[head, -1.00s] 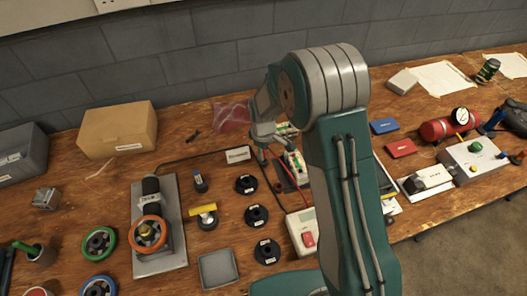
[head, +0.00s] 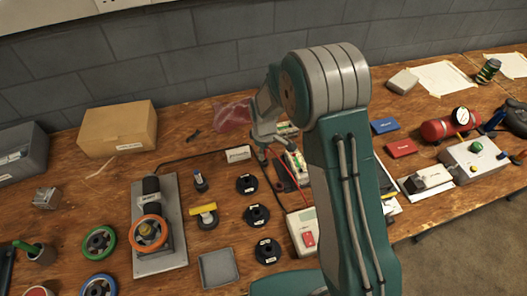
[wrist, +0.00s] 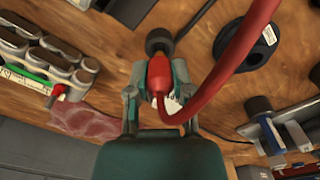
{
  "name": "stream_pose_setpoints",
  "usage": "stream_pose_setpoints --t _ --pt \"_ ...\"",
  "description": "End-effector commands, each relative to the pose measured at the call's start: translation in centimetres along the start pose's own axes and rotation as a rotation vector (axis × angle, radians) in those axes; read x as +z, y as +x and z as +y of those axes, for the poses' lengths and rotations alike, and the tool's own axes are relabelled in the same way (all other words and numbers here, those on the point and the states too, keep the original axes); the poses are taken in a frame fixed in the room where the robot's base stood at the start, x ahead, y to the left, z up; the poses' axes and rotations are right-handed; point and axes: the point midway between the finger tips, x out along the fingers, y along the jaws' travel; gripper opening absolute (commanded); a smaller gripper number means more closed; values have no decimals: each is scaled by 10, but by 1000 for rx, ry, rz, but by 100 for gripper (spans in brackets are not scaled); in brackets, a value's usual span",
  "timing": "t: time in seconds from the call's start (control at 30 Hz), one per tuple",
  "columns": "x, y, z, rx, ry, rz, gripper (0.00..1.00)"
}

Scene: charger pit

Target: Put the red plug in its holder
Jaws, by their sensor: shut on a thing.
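The red plug (wrist: 160,76) is between my gripper's fingers (wrist: 155,88) in the wrist view. My gripper is shut on it, and a thick red cable (wrist: 238,45) loops from it to the upper right. A dark round-ended piece (wrist: 159,41) shows just beyond the plug; I cannot tell whether they touch. A black round holder (wrist: 246,43) lies to the right, apart from the plug. In the head view my gripper (head: 266,153) is behind the black holders (head: 246,184), near the charger block (head: 297,163). The plug is hard to make out there.
A white labelled block (head: 238,154) and red bag (head: 233,112) lie near my gripper. A valve assembly (head: 157,230) stands left, and a grey tray (head: 218,268) lies in front. In the wrist view a connector block (wrist: 45,65) with a red piece is at left.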

Motion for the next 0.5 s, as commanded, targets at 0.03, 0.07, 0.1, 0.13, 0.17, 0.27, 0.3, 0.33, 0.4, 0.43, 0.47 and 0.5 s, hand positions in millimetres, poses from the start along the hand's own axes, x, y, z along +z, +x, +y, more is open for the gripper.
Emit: stream_pose_setpoints --t 0.03,0.07,0.1,0.13,0.17,0.27,0.3,0.33,0.4,0.43,0.47,0.5 --pt "0 1 0 0 0 0 0" --pt "0 2 0 0 0 0 0" --pt "0 2 0 0 0 0 0" --pt "0 3 0 0 0 0 0" --pt "0 3 0 0 0 0 0" --pt "0 5 0 0 0 0 0" --pt "0 6 0 0 0 0 0" --pt "0 6 0 0 0 0 0" --pt "0 8 0 0 0 0 0" --pt "0 8 0 -1 0 0 0" --pt "0 9 0 -1 0 0 0" --pt "0 10 0 -1 0 0 0"
